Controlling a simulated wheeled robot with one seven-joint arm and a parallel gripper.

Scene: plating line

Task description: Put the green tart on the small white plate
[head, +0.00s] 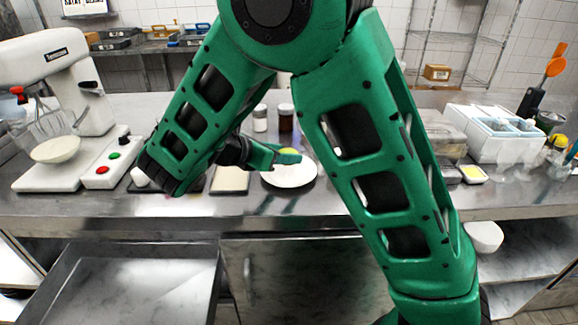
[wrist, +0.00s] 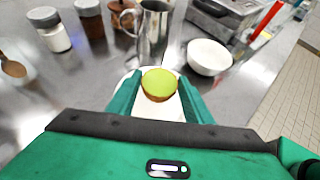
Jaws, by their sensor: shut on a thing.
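The green tart (wrist: 159,83), with a bright green top and a brown crust, sits between the fingertips of my gripper (wrist: 157,95) in the wrist view. My gripper is shut on it. In the head view my gripper (head: 285,158) is above the white plate (head: 292,177), and only a little of the tart shows at the fingertips. The plate also shows beneath the tart in the wrist view (wrist: 146,133). I cannot tell whether the tart touches the plate. My fingers and palm hide much of the plate in the wrist view.
A metal pitcher (wrist: 153,30), a white bowl (wrist: 209,57) and jars (wrist: 90,18) stand beyond the plate. A stand mixer (head: 75,90) is at left. White containers (head: 495,135) are at right. An open drawer (head: 130,285) juts out below the counter.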

